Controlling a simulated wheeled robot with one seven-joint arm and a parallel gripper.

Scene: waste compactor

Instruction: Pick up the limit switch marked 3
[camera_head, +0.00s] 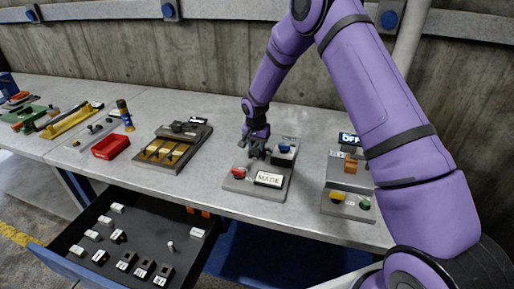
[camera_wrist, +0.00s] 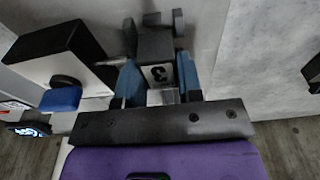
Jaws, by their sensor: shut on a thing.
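My gripper (camera_wrist: 158,82) is shut on the limit switch marked 3 (camera_wrist: 157,48), with one blue finger on each side of it. The switch has a dark top with a roller-like part at its far end and a pale face with a black 3, seen upside down in the wrist view. In the head view my gripper (camera_head: 256,146) is over the grey panel (camera_head: 235,208) with the MADE sign (camera_head: 268,179). The switch is mostly hidden there by the fingers, and I cannot tell whether it touches the panel.
The panel has a red button (camera_head: 239,172) and a blue-topped block (camera_head: 285,149) close to my gripper. An OFF display box (camera_head: 350,140) stands right. A yellow-slotted fixture (camera_head: 165,150) and red tray (camera_head: 110,146) are left. An open drawer (camera_head: 135,222) holds several small switches.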

